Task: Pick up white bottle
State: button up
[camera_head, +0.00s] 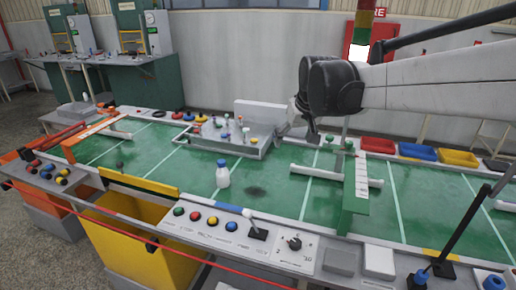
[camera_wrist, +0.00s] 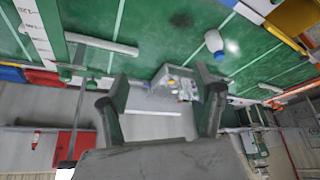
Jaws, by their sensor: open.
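A small white bottle (camera_head: 223,178) with a blue cap stands upright on the green table (camera_head: 270,205), near the middle and towards the front edge. It also shows in the wrist view (camera_wrist: 213,41), at the upper right, beyond my right-hand finger. My gripper (camera_head: 301,122) is above the far part of the table, to the right of the bottle and apart from it. In the wrist view my gripper (camera_wrist: 158,88) has its two fingers spread wide with nothing between them. In the head view my dark wrist partly hides the fingers.
A grey tray (camera_head: 213,139) with several small items stands behind the bottle. White pipes (camera_head: 315,172) and a green raised bar with a white scale (camera_head: 362,180) lie to the right. The green surface around the bottle is clear.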

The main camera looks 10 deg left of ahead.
jog(key=w+a+f+n+g, duration=0.1)
jog(key=w+a+f, duration=0.25)
jog(key=a, duration=0.25)
jog(key=w+a+f+n, duration=0.1)
jog(key=w+a+f, duration=0.1)
jog(key=w+a, duration=0.3)
jog(key=n, duration=0.1)
send_near(224, 166)
jog(key=w+f, duration=0.1)
jog(key=f, duration=0.1)
jog(key=shift+g+y, duration=0.4)
jog(key=x, duration=0.7)
jog(key=shift+w+f, duration=0.25)
jog(key=shift+f, duration=0.1)
jog(key=shift+s+x, duration=0.15)
jog(key=shift+x, duration=1.2)
jog(key=shift+s+x, duration=0.1)
jog(key=shift+x, duration=1.3)
jog(key=shift+c, duration=0.5)
jog(key=c, duration=1.2)
jog(key=shift+r, duration=0.1)
jog(key=shift+c, duration=0.2)
